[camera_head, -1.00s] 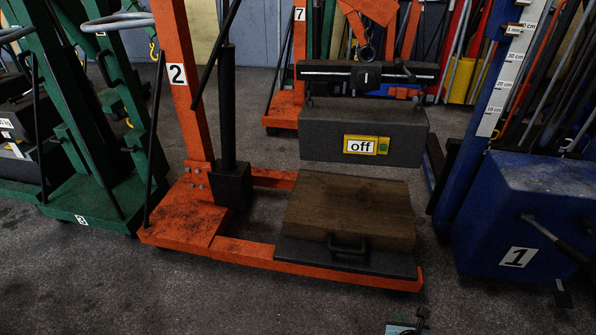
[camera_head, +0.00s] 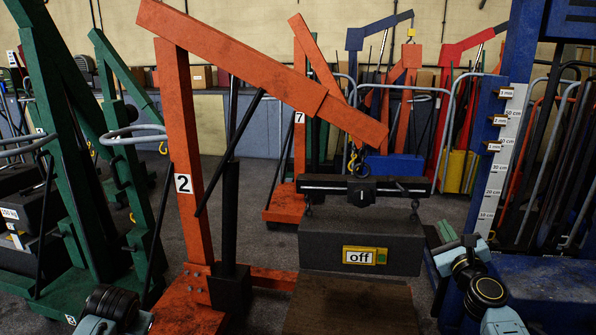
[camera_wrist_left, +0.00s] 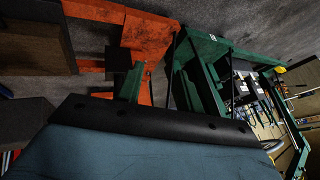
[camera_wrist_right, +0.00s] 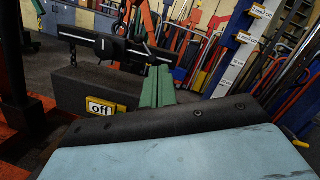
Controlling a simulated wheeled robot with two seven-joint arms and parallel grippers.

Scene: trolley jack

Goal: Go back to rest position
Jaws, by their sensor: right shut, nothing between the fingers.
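My right gripper (camera_head: 447,231) is in front of the blue crane at the right, its green fingers together and empty. In the right wrist view the fingers (camera_wrist_right: 157,86) stand side by side before the grey block. My left arm (camera_head: 112,308) shows at the lower left of the head view; its fingers are not clear there. In the left wrist view the left gripper's dark green fingers (camera_wrist_left: 130,84) look together, with nothing seen between them. The grey block (camera_head: 330,238) with the "off" label hangs from a black bar (camera_head: 330,185) under the orange crane (camera_head: 182,130).
A wooden-topped block (camera_head: 350,305) lies below the hanging block. Green cranes (camera_head: 75,140) stand at the left. The blue crane (camera_head: 510,190) with a height scale stands at the right. Racks and tools line the back wall. Some grey floor shows behind the orange crane.

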